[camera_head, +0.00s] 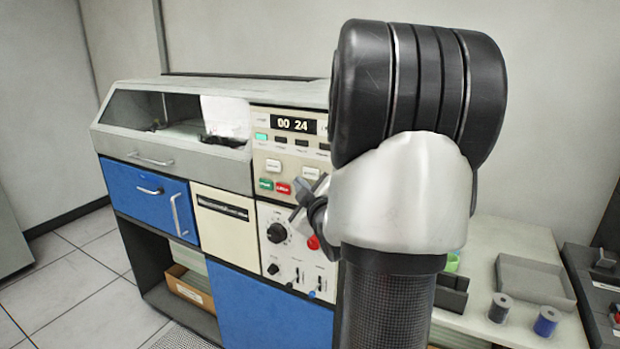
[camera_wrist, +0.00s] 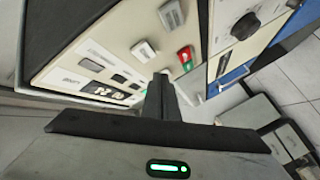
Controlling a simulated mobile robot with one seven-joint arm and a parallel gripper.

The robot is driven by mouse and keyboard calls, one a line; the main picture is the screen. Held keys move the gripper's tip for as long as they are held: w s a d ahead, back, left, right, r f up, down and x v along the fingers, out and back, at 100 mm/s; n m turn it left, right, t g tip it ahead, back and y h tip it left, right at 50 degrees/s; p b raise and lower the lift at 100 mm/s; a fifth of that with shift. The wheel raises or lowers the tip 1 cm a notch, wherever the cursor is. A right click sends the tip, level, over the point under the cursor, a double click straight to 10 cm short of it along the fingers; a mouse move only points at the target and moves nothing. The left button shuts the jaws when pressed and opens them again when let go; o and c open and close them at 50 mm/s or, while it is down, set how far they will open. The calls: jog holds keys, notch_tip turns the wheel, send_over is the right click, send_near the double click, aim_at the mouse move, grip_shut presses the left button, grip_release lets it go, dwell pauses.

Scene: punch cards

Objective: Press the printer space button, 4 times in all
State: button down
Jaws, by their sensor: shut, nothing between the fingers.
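The control panel carries two white buttons, a left one (camera_head: 273,165) and a right one (camera_head: 311,173). Their labels are too small to read, so I cannot tell which is the printer space button. In the head view, my gripper (camera_head: 300,198) is partly hidden behind my arm, near the red button. Contact with any button cannot be made out.
A green button (camera_head: 266,185) and a red button (camera_head: 283,188) sit below the white ones. Above is a display (camera_head: 295,125) reading 00 24. A knob (camera_head: 277,233) is on the lower panel. A side table (camera_head: 482,280) at right holds spools and a grey tray (camera_head: 535,281).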

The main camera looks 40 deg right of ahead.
jog(key=shift+s+a+b, duration=0.2)
jog(key=shift+s+a, duration=0.05)
jog(key=shift+a, duration=0.35)
jog(key=shift+s+a+b, duration=0.15)
jog(key=shift+s+a, duration=0.1)
jog(key=shift+a, duration=0.3)
dwell(1.7)
